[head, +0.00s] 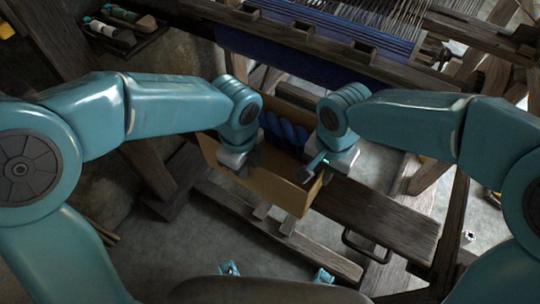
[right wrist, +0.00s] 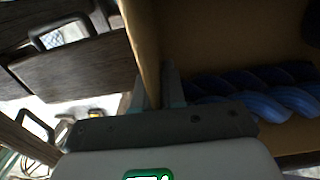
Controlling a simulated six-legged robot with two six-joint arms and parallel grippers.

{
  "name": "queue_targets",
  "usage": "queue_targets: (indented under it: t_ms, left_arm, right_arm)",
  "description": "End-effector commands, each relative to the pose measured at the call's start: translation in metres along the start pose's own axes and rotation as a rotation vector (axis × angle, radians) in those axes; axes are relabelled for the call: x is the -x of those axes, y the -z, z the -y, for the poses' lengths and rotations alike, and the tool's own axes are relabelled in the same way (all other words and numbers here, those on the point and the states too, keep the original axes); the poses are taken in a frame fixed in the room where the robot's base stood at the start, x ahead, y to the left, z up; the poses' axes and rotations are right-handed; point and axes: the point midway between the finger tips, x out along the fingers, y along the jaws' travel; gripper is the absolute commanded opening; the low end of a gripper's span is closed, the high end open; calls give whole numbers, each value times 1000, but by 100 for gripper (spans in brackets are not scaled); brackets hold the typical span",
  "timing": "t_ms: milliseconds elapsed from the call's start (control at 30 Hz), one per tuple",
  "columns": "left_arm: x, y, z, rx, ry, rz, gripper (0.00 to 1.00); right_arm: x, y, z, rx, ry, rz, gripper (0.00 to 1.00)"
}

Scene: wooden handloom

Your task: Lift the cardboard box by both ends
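The cardboard box (head: 262,187) is open-topped and tan, in the middle of the head view, with blue twisted yarn (head: 283,130) inside. My left gripper (head: 241,168) is at the box's left part, pointing down; its fingertips are dark and small, so its grip is unclear. My right gripper (head: 313,170) is at the box's right end wall. In the right wrist view, that gripper's fingers (right wrist: 154,92) stand on both sides of the box wall (right wrist: 146,45), close against it. The yarn (right wrist: 250,92) lies inside. The box's underside is hidden.
A dark wooden bench plank (head: 385,215) extends right of the box, with a metal handle (head: 366,247) at its edge. The loom's beam and blue cloth (head: 280,58) are just behind. A tray of spools (head: 122,27) is at upper left.

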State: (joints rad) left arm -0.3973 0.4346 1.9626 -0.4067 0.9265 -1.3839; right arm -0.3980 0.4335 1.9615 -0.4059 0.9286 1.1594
Motion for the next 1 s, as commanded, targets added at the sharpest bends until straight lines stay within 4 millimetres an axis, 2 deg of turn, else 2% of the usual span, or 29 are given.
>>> queue_targets:
  t_ms: [367,567,800,1000]
  left_arm:
    - [4,0,1,0,3,0,0]
    - [18,0,1,0,3,1,0]
    - [45,0,1,0,3,1,0]
    - [53,0,1,0,3,1,0]
  right_arm:
    - [4,0,0,0,2,-2,0]
    - [18,0,0,0,3,-2,0]
    - [45,0,1,0,3,-2,0]
    - [53,0,1,0,2,-2,0]
